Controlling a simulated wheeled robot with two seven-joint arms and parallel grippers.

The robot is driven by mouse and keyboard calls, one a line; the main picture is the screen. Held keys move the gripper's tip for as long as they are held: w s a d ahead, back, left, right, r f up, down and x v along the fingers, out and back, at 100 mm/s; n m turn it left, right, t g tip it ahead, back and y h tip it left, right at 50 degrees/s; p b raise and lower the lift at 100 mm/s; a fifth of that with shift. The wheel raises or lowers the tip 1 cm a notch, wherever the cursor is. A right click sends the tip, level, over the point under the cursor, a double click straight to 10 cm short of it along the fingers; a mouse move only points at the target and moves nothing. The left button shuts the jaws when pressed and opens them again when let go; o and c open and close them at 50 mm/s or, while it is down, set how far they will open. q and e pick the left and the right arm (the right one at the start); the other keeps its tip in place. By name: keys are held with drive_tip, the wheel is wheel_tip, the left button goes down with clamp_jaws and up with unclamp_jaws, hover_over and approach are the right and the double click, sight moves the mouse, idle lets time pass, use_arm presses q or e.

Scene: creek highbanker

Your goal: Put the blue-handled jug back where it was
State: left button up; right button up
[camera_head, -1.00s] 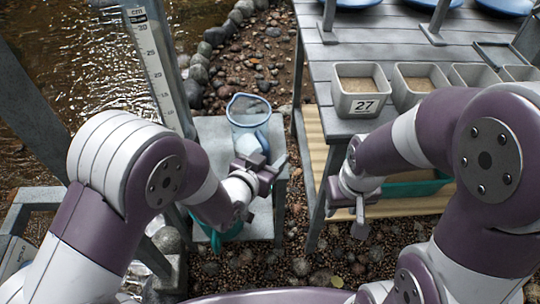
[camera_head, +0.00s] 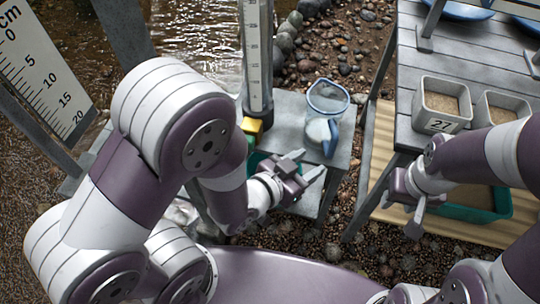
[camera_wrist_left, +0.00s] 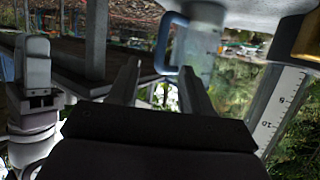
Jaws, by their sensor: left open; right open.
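The clear jug (camera_head: 326,105) with a blue rim and blue handle stands upright on the small grey table (camera_head: 345,150) in the head view. In the left wrist view the jug (camera_wrist_left: 203,50) shows beyond my fingers, with its blue handle (camera_wrist_left: 165,42) on the left side. My left gripper (camera_head: 306,171) is open and empty, in front of the jug and apart from it, over the table's near part in the picture. My right gripper (camera_head: 414,215) is open and empty, lower right, beside the teal tray.
A ruled post (camera_head: 256,60) rises left of the jug, with a yellow block (camera_head: 250,127) near its foot. A larger grey table (camera_head: 440,60) with sand tubs, one marked 27 (camera_head: 438,124), stands at right. A teal tray (camera_head: 480,213) sits under it.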

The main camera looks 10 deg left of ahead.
use_arm(q)
drive_tip(key=w+a+f+n+g+y, duration=0.2)
drive_tip(key=a+n+g+y, duration=0.3)
drive_tip(key=a, duration=0.7)
drive_tip(key=s+a+r+n+g+y, duration=0.1)
drive_tip(key=s+a+r+g+y, duration=0.1)
drive_tip(key=s+a+g, duration=0.2)
drive_tip(key=shift+s+a+n+g+y, duration=0.25)
drive_tip(key=shift+s+g, duration=0.45)
drive_tip(key=shift+s, duration=0.45)
drive_tip(key=shift+r, duration=0.25)
